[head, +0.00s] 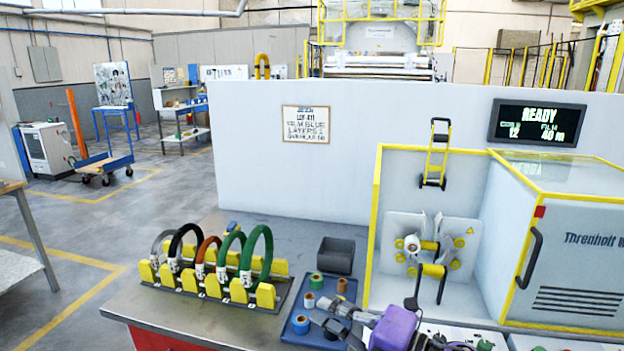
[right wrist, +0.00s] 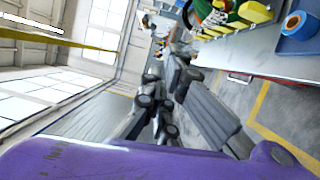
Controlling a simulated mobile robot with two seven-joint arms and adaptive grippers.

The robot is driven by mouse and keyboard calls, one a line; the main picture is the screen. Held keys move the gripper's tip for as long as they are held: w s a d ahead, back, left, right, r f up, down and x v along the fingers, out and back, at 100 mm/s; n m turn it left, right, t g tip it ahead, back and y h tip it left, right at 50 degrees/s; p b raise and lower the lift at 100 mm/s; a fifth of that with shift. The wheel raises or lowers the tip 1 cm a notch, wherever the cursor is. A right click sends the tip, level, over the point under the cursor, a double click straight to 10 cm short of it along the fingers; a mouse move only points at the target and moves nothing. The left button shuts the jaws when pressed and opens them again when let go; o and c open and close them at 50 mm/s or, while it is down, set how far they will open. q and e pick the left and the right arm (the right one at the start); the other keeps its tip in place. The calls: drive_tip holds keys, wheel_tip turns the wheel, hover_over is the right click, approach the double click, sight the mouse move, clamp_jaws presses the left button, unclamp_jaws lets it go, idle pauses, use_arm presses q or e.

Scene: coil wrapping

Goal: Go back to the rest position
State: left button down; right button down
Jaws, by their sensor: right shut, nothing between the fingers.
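My right gripper (head: 328,312) is in the lower middle of the head view, over the blue tray, with my purple wrist to its right. It is shut and empty. My left gripper is not in view. The wrapping machine (head: 562,262) stands at the right of the table, its display (head: 537,122) reading READY. Several coils, among them a green one (head: 268,250), stand upright in the yellow rack (head: 211,293) at the left.
The blue tray (head: 296,331) holds several small rolls, one of them blue (head: 301,324), close to my right gripper. An empty dark bin (head: 337,256) stands behind it. A white partition (head: 245,190) closes the back. A sign (head: 305,124) hangs on it. Table between rack and bin is clear.

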drive_tip(key=s+d+f+m+t+h, duration=0.1)
drive_tip(key=s+d+f+m+h, duration=0.1)
drive_tip(key=d+f+m+h, duration=0.35)
drive_tip(key=s+d+f+m+t+h+p, duration=0.1)
drive_tip(key=s+d+f+m+t+h, duration=0.15)
drive_tip(key=f+m, duration=0.45)
drive_tip(key=s+d+f+m+t+h, duration=0.1)
drive_tip(key=s+d+f+m+h, duration=0.2)
drive_tip(key=f+m, duration=0.3)
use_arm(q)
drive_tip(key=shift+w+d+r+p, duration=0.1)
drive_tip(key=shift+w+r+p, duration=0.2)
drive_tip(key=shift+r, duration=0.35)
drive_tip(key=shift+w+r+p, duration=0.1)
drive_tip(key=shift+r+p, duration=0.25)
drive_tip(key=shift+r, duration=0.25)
use_arm(e)
drive_tip(key=s+d+f+m+g+h, duration=0.2)
drive_tip(key=s+f+m, duration=0.3)
drive_tip(key=s, duration=0.9)
drive_tip(key=s+d+f+m+g+h, duration=0.2)
drive_tip(key=s+f+m, duration=0.4)
drive_tip(key=s+f, duration=0.5)
drive_tip(key=s+d+g, duration=0.1)
drive_tip(key=s+g, duration=0.1)
drive_tip(key=s, duration=0.1)
drive_tip(key=shift+s, duration=0.25)
